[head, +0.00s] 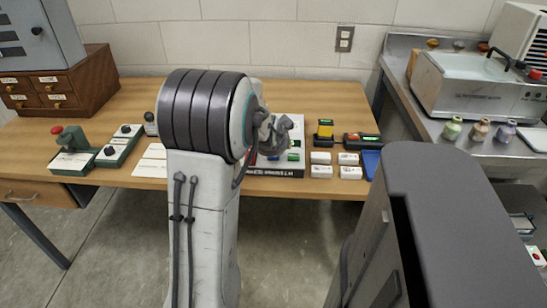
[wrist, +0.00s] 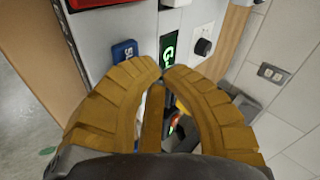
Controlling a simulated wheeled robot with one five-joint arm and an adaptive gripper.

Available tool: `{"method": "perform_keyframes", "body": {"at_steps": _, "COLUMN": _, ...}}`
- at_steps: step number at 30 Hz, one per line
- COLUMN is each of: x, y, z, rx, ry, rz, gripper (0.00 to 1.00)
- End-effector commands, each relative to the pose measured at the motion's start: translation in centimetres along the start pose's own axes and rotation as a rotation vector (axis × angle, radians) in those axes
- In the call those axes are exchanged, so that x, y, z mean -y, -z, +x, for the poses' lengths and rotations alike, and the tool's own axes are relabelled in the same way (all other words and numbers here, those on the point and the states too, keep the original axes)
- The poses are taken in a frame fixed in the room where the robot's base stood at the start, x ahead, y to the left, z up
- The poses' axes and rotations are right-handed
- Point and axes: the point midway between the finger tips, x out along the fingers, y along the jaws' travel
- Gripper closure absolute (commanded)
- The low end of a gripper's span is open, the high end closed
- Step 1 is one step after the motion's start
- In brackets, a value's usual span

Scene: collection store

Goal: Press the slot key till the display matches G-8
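A light grey panel (head: 297,129) with a dark front edge stands on the wooden table, partly hidden behind my arm in the head view. In the wrist view, a blue key (wrist: 124,50) carries a white label that seems to start with S; the rest is unclear. To its right is a lit green display (wrist: 169,48) showing a G; anything after it is hidden by my fingers. My gripper (wrist: 163,69) has its tan fingertips together just below the display and right of the blue key. It holds nothing that I can see. Contact with the panel cannot be told.
A dark knob (wrist: 203,46) and a red part (wrist: 100,3) sit on the same panel. In the head view, white boxes (head: 321,171), a blue tray (head: 371,163) and a yellow-black device (head: 324,132) stand to the right. Green control boxes (head: 73,162) stand left.

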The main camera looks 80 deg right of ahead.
Motion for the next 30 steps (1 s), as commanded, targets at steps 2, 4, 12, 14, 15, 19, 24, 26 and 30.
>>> {"method": "perform_keyframes", "body": {"at_steps": 2, "x": 0.02, "y": 0.01, "z": -0.03, "rx": 0.000, "ry": 0.000, "rz": 0.000, "gripper": 1.00}}
{"method": "perform_keyframes", "body": {"at_steps": 4, "x": 0.02, "y": 0.01, "z": -0.03, "rx": 0.000, "ry": 0.000, "rz": 0.000, "gripper": 1.00}}
{"method": "perform_keyframes", "body": {"at_steps": 12, "x": 0.02, "y": 0.01, "z": -0.03, "rx": 0.000, "ry": 0.000, "rz": 0.000, "gripper": 1.00}}
{"method": "perform_keyframes", "body": {"at_steps": 14, "x": 0.02, "y": 0.01, "z": -0.03, "rx": 0.000, "ry": 0.000, "rz": 0.000, "gripper": 1.00}}
{"method": "perform_keyframes", "body": {"at_steps": 15, "x": 0.02, "y": 0.01, "z": -0.03, "rx": 0.000, "ry": 0.000, "rz": 0.000, "gripper": 1.00}}
{"method": "perform_keyframes", "body": {"at_steps": 19, "x": 0.02, "y": 0.01, "z": -0.03, "rx": 0.000, "ry": 0.000, "rz": 0.000, "gripper": 1.00}}
{"method": "perform_keyframes", "body": {"at_steps": 24, "x": 0.02, "y": 0.01, "z": -0.03, "rx": 0.000, "ry": 0.000, "rz": 0.000, "gripper": 1.00}}
{"method": "perform_keyframes", "body": {"at_steps": 26, "x": 0.02, "y": 0.01, "z": -0.03, "rx": 0.000, "ry": 0.000, "rz": 0.000, "gripper": 1.00}}
{"method": "perform_keyframes", "body": {"at_steps": 30, "x": 0.02, "y": 0.01, "z": -0.03, "rx": 0.000, "ry": 0.000, "rz": 0.000, "gripper": 1.00}}
